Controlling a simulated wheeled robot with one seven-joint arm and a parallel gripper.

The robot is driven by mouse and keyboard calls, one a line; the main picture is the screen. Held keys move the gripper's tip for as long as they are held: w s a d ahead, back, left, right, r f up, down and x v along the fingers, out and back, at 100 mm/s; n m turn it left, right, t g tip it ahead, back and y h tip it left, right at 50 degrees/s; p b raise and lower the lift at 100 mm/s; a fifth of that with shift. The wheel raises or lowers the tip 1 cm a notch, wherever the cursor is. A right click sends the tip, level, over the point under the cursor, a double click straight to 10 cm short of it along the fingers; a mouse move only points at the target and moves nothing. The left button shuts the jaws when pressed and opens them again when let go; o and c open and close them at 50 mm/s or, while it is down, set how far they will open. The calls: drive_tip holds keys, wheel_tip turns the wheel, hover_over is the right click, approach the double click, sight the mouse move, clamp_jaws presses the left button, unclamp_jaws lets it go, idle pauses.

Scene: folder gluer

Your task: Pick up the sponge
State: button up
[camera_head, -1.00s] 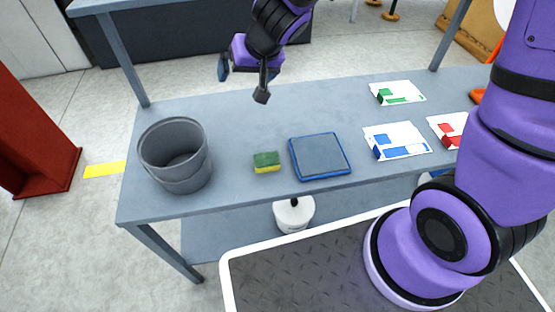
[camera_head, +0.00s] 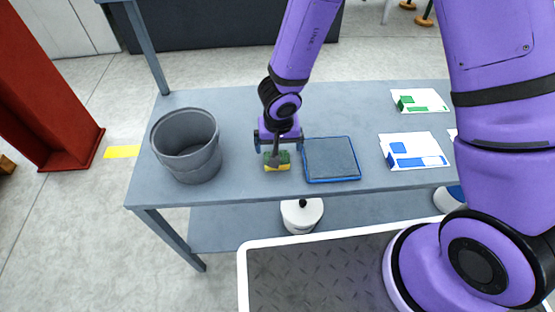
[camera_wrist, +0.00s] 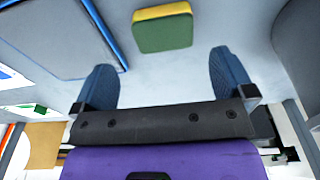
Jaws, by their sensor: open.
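The sponge (camera_head: 284,167) is a small green and yellow block lying on the grey table. In the head view my gripper (camera_head: 278,158) is over it and hides part of it. In the wrist view the sponge (camera_wrist: 163,30) shows whole, with its green face and a yellow edge. There my gripper (camera_wrist: 160,75) has its two blue fingers wide apart, with nothing between them. The sponge lies ahead of the fingertips, roughly in line with the gap. I cannot tell the exact height of the fingers above the table.
A grey bucket (camera_head: 186,146) stands left of the sponge. A blue-edged grey tray (camera_head: 331,159) lies close on its right. White cards with green (camera_head: 420,101) and blue (camera_head: 414,150) marks lie farther right. The grey table (camera_head: 240,110) is clear behind the sponge.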

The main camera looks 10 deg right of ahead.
sight(284, 164)
drive_tip(key=shift+w+a+f, duration=0.1)
drive_tip(key=shift+w+f, duration=0.15)
drive_tip(key=shift+f, duration=1)
drive_tip(key=shift+w+f, duration=0.2)
drive_tip(key=shift+f, duration=1.1)
drive_tip(key=shift+w+a+f, duration=0.1)
drive_tip(key=shift+w+f, duration=0.15)
drive_tip(key=shift+f, duration=1)
drive_tip(key=c, duration=0.8)
